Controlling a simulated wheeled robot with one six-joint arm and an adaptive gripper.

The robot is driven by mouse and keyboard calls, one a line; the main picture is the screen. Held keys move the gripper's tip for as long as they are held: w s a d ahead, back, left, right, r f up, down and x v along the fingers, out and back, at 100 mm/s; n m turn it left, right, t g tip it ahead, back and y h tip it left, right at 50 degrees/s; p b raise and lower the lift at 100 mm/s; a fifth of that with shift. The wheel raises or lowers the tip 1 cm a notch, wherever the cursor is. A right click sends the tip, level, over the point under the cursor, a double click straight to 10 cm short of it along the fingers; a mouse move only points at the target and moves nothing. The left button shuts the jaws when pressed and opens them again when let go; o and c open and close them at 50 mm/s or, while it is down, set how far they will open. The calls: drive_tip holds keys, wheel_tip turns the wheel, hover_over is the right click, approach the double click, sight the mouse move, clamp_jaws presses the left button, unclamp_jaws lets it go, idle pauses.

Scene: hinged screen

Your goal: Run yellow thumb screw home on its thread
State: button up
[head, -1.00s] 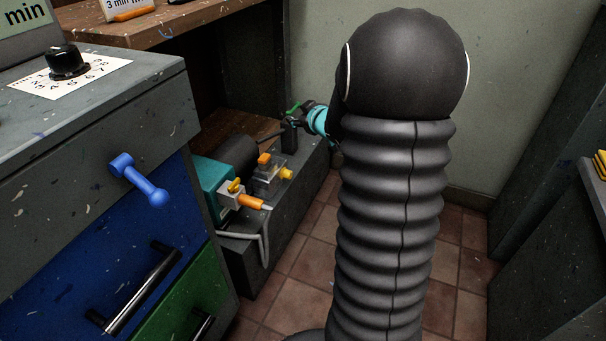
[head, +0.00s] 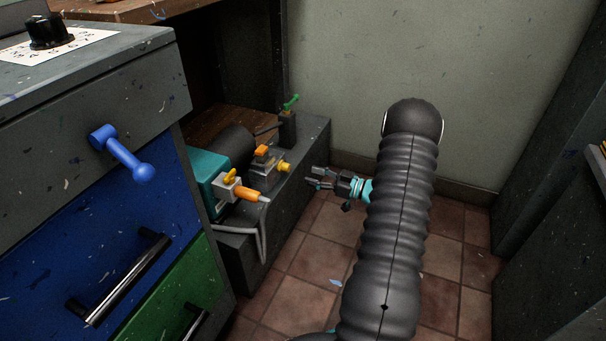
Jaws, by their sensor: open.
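A yellow round knob, which looks like the thumb screw (head: 285,167), sticks out of the right side of a small grey block (head: 267,172) on the low dark bench. How far it sits on its thread is too small to tell. My gripper (head: 315,178) is open and empty. It is just right of the yellow knob, its fingers pointing left toward it, with a gap between. A second yellow part, a small tap-like handle (head: 231,176), sits on a pale block to the left.
The low bench (head: 311,140) also carries an orange-topped part (head: 261,151), an orange nozzle (head: 248,194), a teal-ended motor (head: 207,172) and a post with a green lever (head: 290,102). A cabinet with a blue handle (head: 128,154) stands left.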

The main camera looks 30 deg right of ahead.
sight(289, 169)
drive_tip(key=x, duration=0.8)
drive_tip(key=shift+w+a, duration=0.2)
drive_tip(key=shift+s+d, duration=0.1)
clamp_jaws()
drive_tip(key=n, duration=0.9)
drive_tip(key=shift+n, duration=0.4)
drive_tip(key=n, duration=1.6)
drive_tip(key=shift+n, duration=0.3)
drive_tip(key=n, duration=0.3)
drive_tip(key=shift+n, duration=0.3)
drive_tip(key=n, duration=0.3)
drive_tip(key=shift+n, duration=0.4)
drive_tip(key=n, duration=0.5)
drive_tip(key=shift+c, duration=0.2)
unclamp_jaws()
drive_tip(key=shift+o, duration=0.2)
